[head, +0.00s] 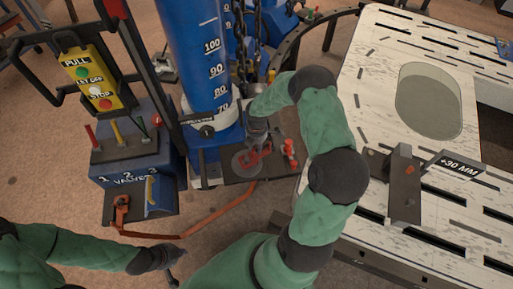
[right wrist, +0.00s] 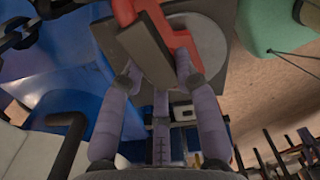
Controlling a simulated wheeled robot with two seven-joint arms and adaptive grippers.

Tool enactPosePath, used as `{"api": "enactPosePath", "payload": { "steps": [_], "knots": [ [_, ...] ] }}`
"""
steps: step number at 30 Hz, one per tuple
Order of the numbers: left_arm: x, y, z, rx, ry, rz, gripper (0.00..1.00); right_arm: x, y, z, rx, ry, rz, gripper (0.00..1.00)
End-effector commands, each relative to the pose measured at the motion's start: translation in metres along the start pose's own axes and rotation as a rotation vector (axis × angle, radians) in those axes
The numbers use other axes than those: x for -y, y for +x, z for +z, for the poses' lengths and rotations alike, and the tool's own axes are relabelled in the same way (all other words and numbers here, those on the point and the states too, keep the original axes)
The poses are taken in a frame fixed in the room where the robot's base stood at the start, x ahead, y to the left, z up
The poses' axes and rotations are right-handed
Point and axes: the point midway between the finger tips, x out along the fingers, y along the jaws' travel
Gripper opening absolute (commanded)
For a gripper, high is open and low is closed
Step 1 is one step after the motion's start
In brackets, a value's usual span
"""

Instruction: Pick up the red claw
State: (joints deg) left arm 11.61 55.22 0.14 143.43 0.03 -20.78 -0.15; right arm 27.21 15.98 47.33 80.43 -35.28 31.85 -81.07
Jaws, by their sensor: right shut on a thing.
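A red claw (head: 254,157) lies at a round grey disc on a small dark shelf beside the blue post. My right gripper (head: 257,139) reaches down to it from above. In the right wrist view, the fingers of my right gripper (right wrist: 160,80) are closed around a dark grey block with the red claw (right wrist: 182,38) attached to it. The round plate shows behind the claw. The arm and fingers hide part of the claw in the head view. My left gripper (head: 172,262) hangs at the lower left over bare floor, empty, its fingers apart.
A second red piece (head: 289,151) stands on the shelf (head: 268,176) just right of the claw. The blue numbered post (head: 205,60) rises behind, with hanging chains (head: 245,45). A blue valve box (head: 135,150) stands left; a white slotted bench (head: 390,80) fills the right.

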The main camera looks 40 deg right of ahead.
Motion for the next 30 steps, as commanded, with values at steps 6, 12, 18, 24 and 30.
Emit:
{"api": "enactPosePath", "payload": {
  "steps": [6,12,18,24,30],
  "knots": [
    [-0.008,-0.022,0.001,0.0,0.0,0.0,0.0,-0.001,-0.038,-0.002,0.002,-0.001,0.006,0.0],
    [-0.014,-0.039,0.001,0.0,0.0,0.0,0.0,0.02,-0.078,-0.031,0.002,-0.004,0.006,0.0],
    [-0.018,-0.051,0.002,0.0,0.0,0.0,0.0,0.044,-0.103,-0.065,0.001,-0.005,0.003,0.0],
    [-0.021,-0.059,0.002,0.0,0.0,0.0,0.0,0.064,-0.117,-0.094,0.001,-0.003,0.004,0.0],
    [-0.022,-0.062,0.002,0.0,0.0,0.0,0.0,0.075,-0.125,-0.11,0.001,-0.002,0.004,0.0]
  ]
}}
